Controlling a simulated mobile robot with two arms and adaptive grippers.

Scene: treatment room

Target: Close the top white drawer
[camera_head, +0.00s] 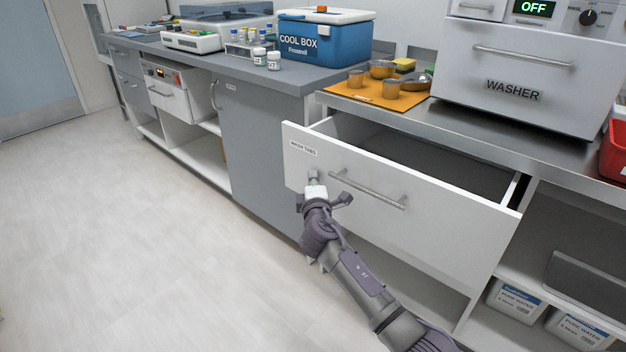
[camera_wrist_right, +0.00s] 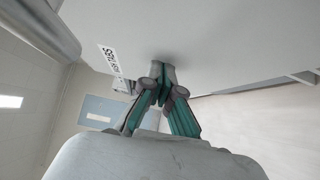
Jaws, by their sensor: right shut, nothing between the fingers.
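The top white drawer (camera_head: 440,222), labelled "WASH TABS", is pulled out under the steel counter, and its interior shows above the front panel. Its horizontal bar handle (camera_head: 368,190) is on the front. My right gripper (camera_head: 314,176) is shut and empty at the left part of the drawer front, below the label and left of the handle. In the right wrist view the closed fingertips (camera_wrist_right: 163,72) are at the white drawer front (camera_wrist_right: 215,35), touching or very close to it. My left gripper is not in view.
A washer (camera_head: 530,85) and an orange mat (camera_head: 352,92) with metal cups are on the counter above. A grey cabinet (camera_head: 262,140) stands left of the drawer, with a blue cool box (camera_head: 325,42) on top. White tubs (camera_head: 515,300) sit on the shelf below. The floor (camera_head: 130,240) at left is clear.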

